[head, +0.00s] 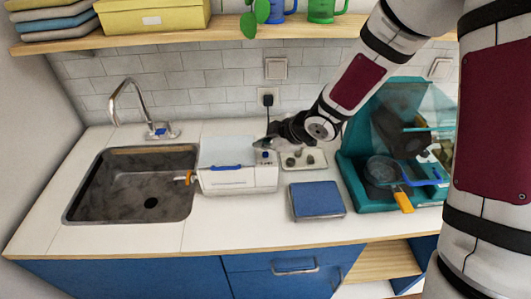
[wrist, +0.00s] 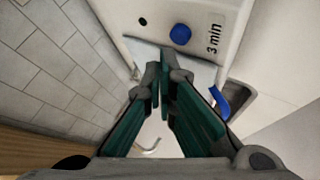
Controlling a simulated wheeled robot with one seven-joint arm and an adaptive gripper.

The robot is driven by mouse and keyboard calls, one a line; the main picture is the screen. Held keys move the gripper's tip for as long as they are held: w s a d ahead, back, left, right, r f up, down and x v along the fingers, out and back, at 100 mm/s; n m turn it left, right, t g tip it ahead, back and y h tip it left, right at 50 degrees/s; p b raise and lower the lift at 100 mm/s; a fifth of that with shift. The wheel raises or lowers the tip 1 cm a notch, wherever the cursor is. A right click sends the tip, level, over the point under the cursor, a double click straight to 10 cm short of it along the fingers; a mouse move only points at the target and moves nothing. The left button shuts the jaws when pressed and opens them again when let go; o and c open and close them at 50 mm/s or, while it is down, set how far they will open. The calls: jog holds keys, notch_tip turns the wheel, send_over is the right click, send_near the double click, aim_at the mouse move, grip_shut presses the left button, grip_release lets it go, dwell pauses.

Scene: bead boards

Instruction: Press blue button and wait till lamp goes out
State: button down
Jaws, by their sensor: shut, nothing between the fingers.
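A white box-shaped appliance (head: 238,179) with a blue handle (head: 226,168) stands on the counter right of the sink. In the wrist view its white panel (wrist: 205,14) carries a round blue button (wrist: 180,34) and the label "3 min". A small dark round spot (wrist: 143,21) beside the button looks like an unlit lamp. My gripper (head: 266,143) is over the appliance's right end, close to the button. In the wrist view my gripper (wrist: 160,72) is shut and empty, its tips short of the button in the picture. Contact with the button is not visible.
A steel sink (head: 80,196) with a tap lies to the left. A small tray (head: 319,160) with dark items is right of the appliance. A shelf (head: 180,33) runs above.

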aim_at(264, 158)
jog(key=shift+f, duration=0.1)
dwell(0.3)
jog(key=shift+f, duration=0.35)
jog(key=shift+f+b, duration=0.4)
jog(key=shift+b, duration=0.1)
dwell(0.5)
jog(key=shift+r, duration=0.15)
jog(key=shift+r+p, duration=0.7)
jog(key=shift+p, duration=0.05)
notch_tip(264, 158, up, 4)
jog(key=p, duration=0.3)
jog(key=shift+s+r, duration=0.1)
jog(key=shift+r, duration=0.05)
jog(key=shift+r+p, duration=0.4)
